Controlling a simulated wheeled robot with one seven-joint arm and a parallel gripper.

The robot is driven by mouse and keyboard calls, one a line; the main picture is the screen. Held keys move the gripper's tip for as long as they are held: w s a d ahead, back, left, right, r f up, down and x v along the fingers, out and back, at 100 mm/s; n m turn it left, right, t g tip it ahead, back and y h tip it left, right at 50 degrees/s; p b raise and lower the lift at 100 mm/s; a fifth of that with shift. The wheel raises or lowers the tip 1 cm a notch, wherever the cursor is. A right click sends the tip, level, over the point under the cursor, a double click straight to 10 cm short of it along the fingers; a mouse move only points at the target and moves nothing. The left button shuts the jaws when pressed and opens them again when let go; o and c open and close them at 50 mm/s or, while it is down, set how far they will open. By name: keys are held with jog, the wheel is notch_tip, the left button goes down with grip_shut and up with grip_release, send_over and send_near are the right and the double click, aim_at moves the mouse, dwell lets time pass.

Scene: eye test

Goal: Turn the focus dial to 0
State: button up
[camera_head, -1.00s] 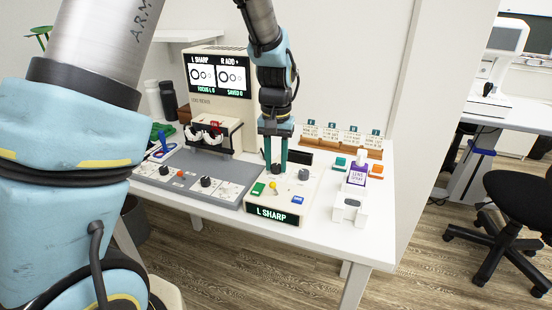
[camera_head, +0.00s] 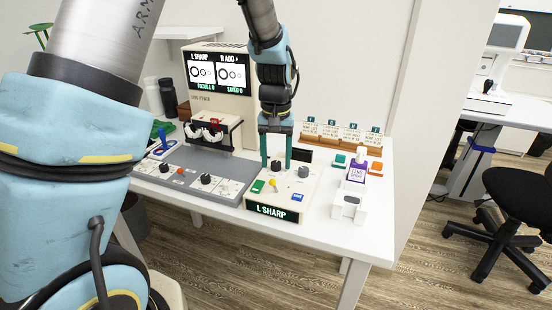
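My gripper (camera_head: 276,166) points down over the cream control box (camera_head: 262,194). Its two teal fingers are apart, with a pale gap between them. A small dark dial (camera_head: 276,165) on the box shows between and just below the fingertips; I cannot tell whether they touch it, and its markings are too small to read. A grey knob (camera_head: 303,172) sits to its right. The box's front display (camera_head: 272,212) reads "L SHARP". The lens reader's screen (camera_head: 217,72) shows "L SHARP" and "FOCUS L 0" on the left, and "SAVED 0" on the right.
A grey panel (camera_head: 222,167) with dark knobs lies left of the box. A purple-and-white spray bottle (camera_head: 357,172) and a white block (camera_head: 348,206) stand to the right. Small labelled cards (camera_head: 331,132) stand behind. The white table's (camera_head: 378,238) front right corner is clear.

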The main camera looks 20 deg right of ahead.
aim_at(276, 163)
notch_tip(276, 163, up, 11)
jog(key=shift+f+b, duration=0.1)
jog(key=shift+b, duration=0.45)
dwell(0.5)
jog(key=w+a+f+n+p, duration=0.1)
jog(key=w+a+f+n, duration=0.1)
jog(key=a, duration=1.3)
jog(key=s+a+f+n, duration=0.1)
jog(key=s+a, duration=0.1)
jog(key=a, duration=0.3)
jog(key=s+a+f+n+t, duration=0.1)
jog(key=s+a, duration=0.1)
jog(key=a, duration=0.3)
jog(key=s+a+f+p, duration=0.1)
jog(key=s+a, duration=0.1)
jog(key=a, duration=0.3)
jog(key=shift+s+a+f+n+t, duration=0.1)
jog(key=shift+s+a+n+t, duration=0.1)
jog(key=shift+n+t, duration=0.15)
